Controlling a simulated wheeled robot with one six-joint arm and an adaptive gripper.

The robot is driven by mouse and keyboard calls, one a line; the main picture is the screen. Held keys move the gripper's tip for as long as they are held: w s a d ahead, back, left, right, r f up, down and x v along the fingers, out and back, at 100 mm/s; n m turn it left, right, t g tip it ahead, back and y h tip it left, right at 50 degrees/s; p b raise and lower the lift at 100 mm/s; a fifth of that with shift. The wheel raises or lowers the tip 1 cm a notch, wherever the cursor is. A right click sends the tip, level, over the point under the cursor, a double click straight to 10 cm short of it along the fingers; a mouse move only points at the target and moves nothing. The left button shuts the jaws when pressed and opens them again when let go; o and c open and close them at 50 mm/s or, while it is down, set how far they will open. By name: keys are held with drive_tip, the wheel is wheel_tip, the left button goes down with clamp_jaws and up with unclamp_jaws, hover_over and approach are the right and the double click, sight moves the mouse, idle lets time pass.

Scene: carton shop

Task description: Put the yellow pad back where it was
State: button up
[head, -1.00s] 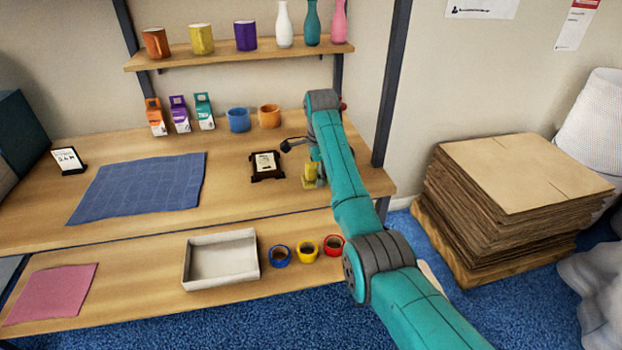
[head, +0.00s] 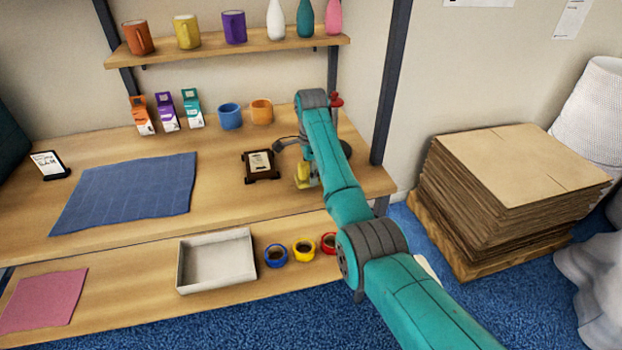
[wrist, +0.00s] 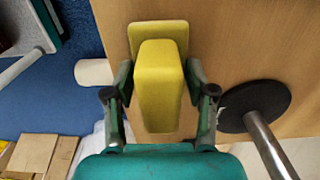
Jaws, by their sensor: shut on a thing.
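The yellow pad (wrist: 158,85) is a blocky yellow piece with a flatter plate at its far end. In the wrist view it sits between the fingers of my gripper (wrist: 160,95), which is shut on its sides. In the head view the yellow pad (head: 302,176) shows over the right part of the wooden bench (head: 225,190), just right of a dark framed stand (head: 261,166). My arm partly hides it there. I cannot tell whether it touches the bench.
A round black base with a metal post (wrist: 254,106) stands close right of my gripper in the wrist view. A blue cloth (head: 128,195) lies left on the bench. The lower shelf holds a white tray (head: 217,262) and several tape rolls. Stacked cardboard (head: 510,200) stands right.

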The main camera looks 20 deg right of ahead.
drive_tip(key=shift+f, duration=1.2)
drive_tip(key=shift+f, duration=0.1)
drive_tip(key=o, duration=1)
wheel_tip(320, 180, up, 12)
drive_tip(key=shift+r, duration=0.15)
